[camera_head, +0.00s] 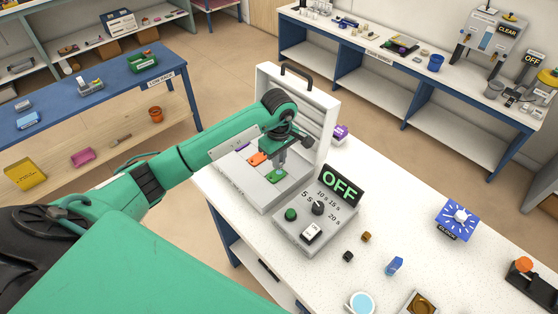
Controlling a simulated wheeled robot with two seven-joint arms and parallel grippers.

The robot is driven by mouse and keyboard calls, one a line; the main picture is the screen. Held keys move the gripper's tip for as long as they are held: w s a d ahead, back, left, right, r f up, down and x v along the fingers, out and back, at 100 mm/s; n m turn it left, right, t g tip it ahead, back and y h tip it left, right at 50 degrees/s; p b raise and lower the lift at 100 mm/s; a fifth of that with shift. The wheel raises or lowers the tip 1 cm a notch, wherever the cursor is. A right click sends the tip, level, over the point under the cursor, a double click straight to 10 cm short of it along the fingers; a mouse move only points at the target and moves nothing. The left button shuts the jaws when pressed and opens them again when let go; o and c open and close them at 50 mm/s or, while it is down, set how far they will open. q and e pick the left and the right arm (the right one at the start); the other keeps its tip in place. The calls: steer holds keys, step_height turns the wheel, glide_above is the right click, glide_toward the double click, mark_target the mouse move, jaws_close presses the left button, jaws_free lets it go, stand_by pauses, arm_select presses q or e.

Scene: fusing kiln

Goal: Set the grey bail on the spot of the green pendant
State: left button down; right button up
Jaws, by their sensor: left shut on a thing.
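The open kiln (250,190) stands on the white table with its lid (309,118) raised. A green pendant (275,178) lies inside it at the near right. An orange pendant (258,158) lies behind it, and a purple one (242,147) is farther back. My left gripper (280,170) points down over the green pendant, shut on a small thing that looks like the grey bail. The bail is hardly distinguishable from the fingers, and I cannot tell whether it touches the pendant. My right gripper is not in view.
The control box (300,228) with a dial, green button and OFF sign (341,185) stands close to the kiln's near right. A black cube (347,256), a brown cube (366,237), a blue piece (394,266) and a blue clock (457,220) are on the table. Free room lies between them.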

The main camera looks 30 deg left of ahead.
arm_select(q)
steer(key=shift+f, duration=0.95)
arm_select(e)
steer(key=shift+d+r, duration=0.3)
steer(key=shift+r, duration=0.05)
arm_select(q)
steer(key=shift+f, duration=0.1)
steer(key=shift+f, duration=0.15)
steer(key=c, duration=1.4)
jaws_free()
steer(key=shift+c, duration=0.2)
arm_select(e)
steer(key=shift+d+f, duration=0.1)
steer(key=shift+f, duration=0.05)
